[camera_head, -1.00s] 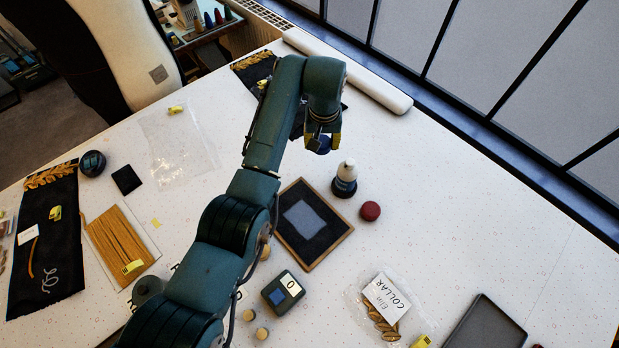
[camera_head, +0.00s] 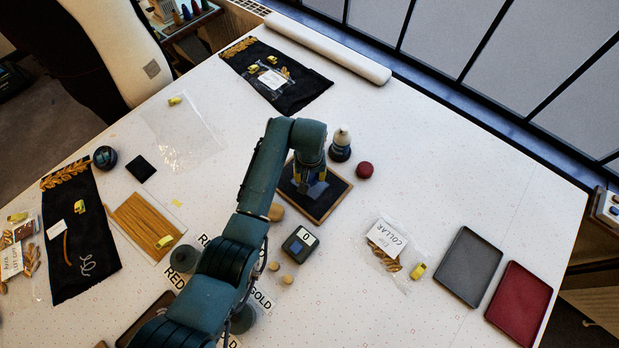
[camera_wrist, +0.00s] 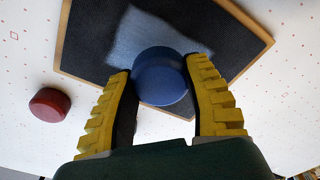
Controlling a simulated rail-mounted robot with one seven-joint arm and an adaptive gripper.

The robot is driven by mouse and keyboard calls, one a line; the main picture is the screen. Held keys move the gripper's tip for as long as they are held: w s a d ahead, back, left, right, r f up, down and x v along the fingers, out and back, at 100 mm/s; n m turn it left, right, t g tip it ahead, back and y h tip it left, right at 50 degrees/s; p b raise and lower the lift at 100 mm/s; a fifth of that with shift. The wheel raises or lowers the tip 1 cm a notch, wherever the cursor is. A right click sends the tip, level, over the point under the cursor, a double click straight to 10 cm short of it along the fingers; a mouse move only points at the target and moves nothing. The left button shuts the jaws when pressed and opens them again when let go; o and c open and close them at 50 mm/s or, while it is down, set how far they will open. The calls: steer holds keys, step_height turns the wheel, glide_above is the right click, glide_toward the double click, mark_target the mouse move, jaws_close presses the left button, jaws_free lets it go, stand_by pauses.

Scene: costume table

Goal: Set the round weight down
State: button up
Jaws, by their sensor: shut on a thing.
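A blue round weight (camera_wrist: 160,80) is between the two yellow-padded fingers of my gripper (camera_wrist: 160,74) in the wrist view. My gripper is shut on it. The weight is over a grey-blue cloth patch (camera_wrist: 128,38) on a dark wood-framed board (camera_wrist: 84,60). Whether it touches the patch cannot be told. In the head view my gripper (camera_head: 309,176) is over the same framed board (camera_head: 334,192), and my arm hides part of it. The weight is hard to make out there.
A red round object (camera_head: 364,170) and a white-topped bottle-like thing (camera_head: 340,146) stand just behind the board. A small device reading 0 (camera_head: 300,242) sits in front. A grey tray (camera_head: 466,266) and a red tray (camera_head: 519,303) lie at the right.

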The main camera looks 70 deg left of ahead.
mark_target(310, 178)
steer(key=shift+f, duration=1.15)
steer(key=o, duration=1.2)
steer(key=shift+c, duration=0.2)
steer(key=r, duration=0.8)
steer(key=d+r+p, duration=0.1)
steer(key=r, duration=0.3)
steer(key=shift+s+r, duration=0.1)
steer(key=shift+s, duration=0.05)
